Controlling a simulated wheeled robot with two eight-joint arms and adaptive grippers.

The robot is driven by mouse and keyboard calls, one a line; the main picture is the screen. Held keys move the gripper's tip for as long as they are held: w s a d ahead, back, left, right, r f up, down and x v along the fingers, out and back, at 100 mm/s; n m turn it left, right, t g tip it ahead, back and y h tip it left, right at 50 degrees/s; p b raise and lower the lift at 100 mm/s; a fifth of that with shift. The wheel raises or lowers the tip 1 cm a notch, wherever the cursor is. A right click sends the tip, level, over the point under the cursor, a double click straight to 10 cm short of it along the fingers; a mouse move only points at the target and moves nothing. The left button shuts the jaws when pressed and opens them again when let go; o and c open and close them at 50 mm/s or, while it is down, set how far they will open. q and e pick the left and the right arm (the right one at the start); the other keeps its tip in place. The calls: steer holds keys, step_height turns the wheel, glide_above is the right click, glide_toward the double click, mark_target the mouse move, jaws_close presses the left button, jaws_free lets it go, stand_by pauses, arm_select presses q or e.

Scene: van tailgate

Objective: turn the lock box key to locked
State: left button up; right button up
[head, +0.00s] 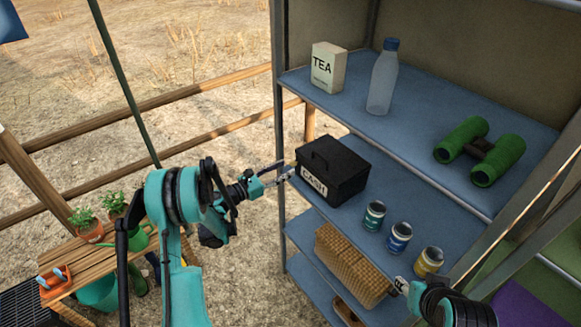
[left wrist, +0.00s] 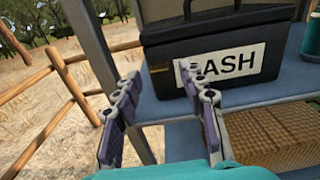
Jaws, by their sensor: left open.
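The black lock box (head: 333,172) with a handle on its lid and a white CASH label stands on the middle blue shelf. It fills the top of the left wrist view (left wrist: 270,40). A small dark brassy patch (left wrist: 159,68) sits on its front, left of the label; I cannot make out a key or its angle. My left gripper (head: 279,174) is open and empty in front of the box's left end. In the left wrist view its fingers are spread (left wrist: 163,88), the right one overlapping the label's left end. Part of my right arm shows at bottom right; its jaws are unclear.
Several small cans, including a blue one (head: 398,238), stand right of the box. A woven basket (head: 350,265) is on the shelf below. The upper shelf holds a tea box (head: 328,67), a bottle (head: 383,78) and green binoculars (head: 480,151). A shelf post (head: 279,120) rises beside the box.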

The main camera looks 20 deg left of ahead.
mark_target(294, 163)
arm_select(q)
steer(key=shift+x, duration=1.55)
jaws_close()
